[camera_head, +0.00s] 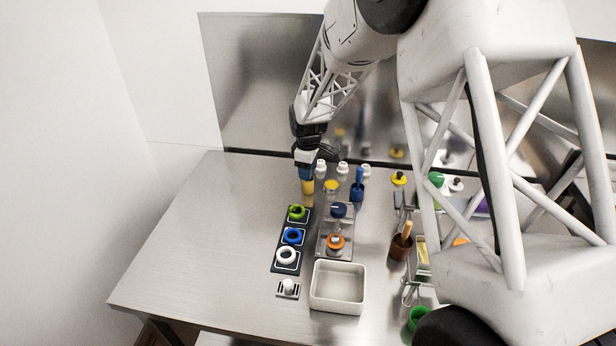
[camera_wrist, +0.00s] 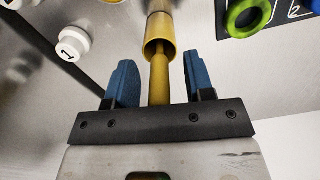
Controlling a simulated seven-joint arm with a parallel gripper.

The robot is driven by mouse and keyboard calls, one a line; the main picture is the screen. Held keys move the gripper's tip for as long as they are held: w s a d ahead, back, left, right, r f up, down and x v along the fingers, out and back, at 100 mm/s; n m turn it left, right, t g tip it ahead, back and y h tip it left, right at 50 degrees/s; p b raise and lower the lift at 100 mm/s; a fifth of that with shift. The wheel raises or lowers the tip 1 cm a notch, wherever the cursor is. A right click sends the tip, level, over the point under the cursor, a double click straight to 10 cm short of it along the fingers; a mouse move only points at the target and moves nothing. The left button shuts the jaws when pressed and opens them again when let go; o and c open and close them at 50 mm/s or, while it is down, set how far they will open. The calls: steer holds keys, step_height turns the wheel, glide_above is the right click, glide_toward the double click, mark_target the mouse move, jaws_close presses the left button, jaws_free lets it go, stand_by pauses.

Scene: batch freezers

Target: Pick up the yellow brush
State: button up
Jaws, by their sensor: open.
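In the wrist view the yellow brush (camera_wrist: 160,80) shows as a thin handle that runs into a matching yellow cup-shaped holder (camera_wrist: 160,28). Its bristle end is hidden in the holder. My gripper (camera_wrist: 161,72) is open, with one blue finger on each side of the handle and a visible gap on both sides. In the head view my gripper (camera_head: 306,172) is at the back left of the steel table, right above the yellow holder (camera_head: 308,188). The brush handle is hidden there by the fingers.
A dark panel with green, blue and white rings (camera_head: 293,236) lies in front of the holder. A blue brush in a blue holder (camera_head: 358,186) and white knobs (camera_head: 321,168) stand to the right and behind. A white bin (camera_head: 338,308) is nearer. The table's left side is clear.

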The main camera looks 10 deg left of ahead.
steer(key=shift+c, duration=0.3)
jaws_close()
steer(key=shift+r, duration=0.1)
steer(key=shift+r, duration=4.95)
